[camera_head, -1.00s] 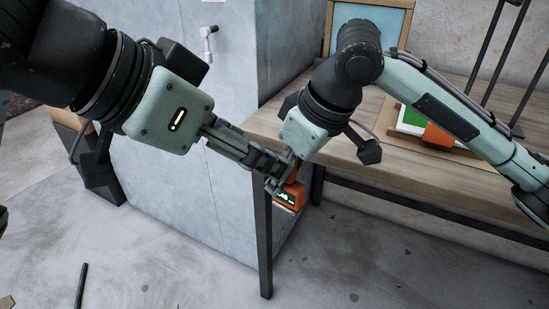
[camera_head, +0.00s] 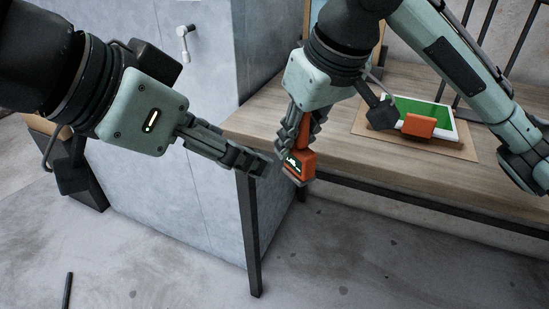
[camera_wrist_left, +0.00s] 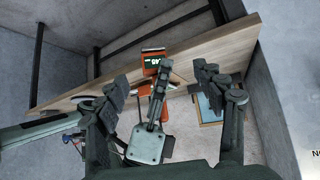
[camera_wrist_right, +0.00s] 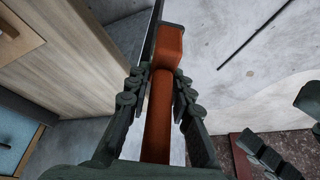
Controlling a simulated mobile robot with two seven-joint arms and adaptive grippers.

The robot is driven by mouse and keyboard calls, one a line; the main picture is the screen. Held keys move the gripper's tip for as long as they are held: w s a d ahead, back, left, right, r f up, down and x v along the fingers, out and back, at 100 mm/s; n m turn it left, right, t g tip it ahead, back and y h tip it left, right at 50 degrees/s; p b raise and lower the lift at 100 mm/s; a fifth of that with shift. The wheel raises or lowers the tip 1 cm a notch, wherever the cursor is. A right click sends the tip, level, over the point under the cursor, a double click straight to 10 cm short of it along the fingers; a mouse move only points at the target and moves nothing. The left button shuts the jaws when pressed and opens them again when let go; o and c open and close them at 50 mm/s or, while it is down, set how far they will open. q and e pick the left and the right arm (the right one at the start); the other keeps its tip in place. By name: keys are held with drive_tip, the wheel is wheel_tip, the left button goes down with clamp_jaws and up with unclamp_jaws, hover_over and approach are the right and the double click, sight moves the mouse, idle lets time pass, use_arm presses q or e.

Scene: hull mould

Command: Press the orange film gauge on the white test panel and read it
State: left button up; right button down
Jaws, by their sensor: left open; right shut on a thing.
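The orange film gauge (camera_head: 300,165) has a small dark screen with light marks, too small to read in the head view. My right gripper (camera_head: 297,138) is shut on its narrow orange handle, with the head hanging below the fingers, near the table's corner. My left gripper (camera_head: 262,166) is open and empty, its fingertips just left of the gauge; I cannot tell whether they touch. The left wrist view shows the gauge (camera_wrist_left: 154,62) between the open fingers, and the right wrist view shows it (camera_wrist_right: 158,115) in the right jaws. A white-edged panel (camera_head: 446,125) with a green face lies on the table.
An orange block (camera_head: 418,125) is at the panel's front edge. The panel rests on a brown board (camera_head: 463,148) on the wooden table (camera_head: 350,145). A grey cabinet (camera_head: 160,205) stands at the left, and dark bars (camera_head: 490,50) rise behind the table.

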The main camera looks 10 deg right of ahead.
sight(294, 150)
drive_tip(key=shift+d+r, duration=0.2)
drive_tip(key=shift+r, duration=0.1)
drive_tip(key=shift+m, duration=0.3)
use_arm(q)
wheel_tip(294, 150, up, 5)
drive_tip(key=w+d+m+g+h, duration=0.1)
drive_tip(key=w+d+m+g, duration=0.1)
use_arm(e)
drive_tip(key=shift+s, duration=0.1)
use_arm(q)
drive_tip(key=x, duration=1.1)
drive_tip(key=shift+w+f, duration=0.15)
drive_tip(key=shift+f, duration=0.05)
drive_tip(key=c, duration=1.3)
use_arm(e)
drive_tip(key=c, duration=1.3)
unclamp_jaws()
drive_tip(key=shift+o, duration=0.2)
drive_tip(key=shift+r, duration=0.1)
